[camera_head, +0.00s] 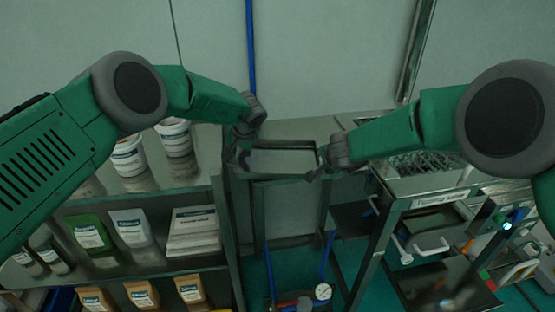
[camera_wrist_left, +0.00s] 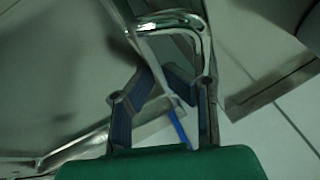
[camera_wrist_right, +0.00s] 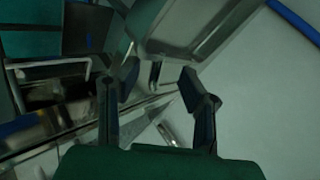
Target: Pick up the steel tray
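The steel tray (camera_head: 283,160) is a shallow rectangular tray on a stand between my two arms in the head view. In the left wrist view, a shiny looped handle (camera_wrist_left: 168,22) lies just beyond the fingertips of my left gripper (camera_wrist_left: 163,76). That gripper also shows at the tray's left end (camera_head: 236,158); its fingers are apart, with nothing seen clasped. My right gripper (camera_wrist_right: 160,78) is open, at the tray's right end. In its wrist view the tray (camera_wrist_right: 200,35) is ahead, and a small metal handle part shows between the fingers. Contact cannot be told.
A shelf (camera_head: 150,188) with tubs, pouches and boxes stands close on the left. A metal bench (camera_head: 425,186) with a wire rack (camera_head: 425,162) stands close on the right. A blue pipe (camera_head: 251,50) runs up the wall behind the tray.

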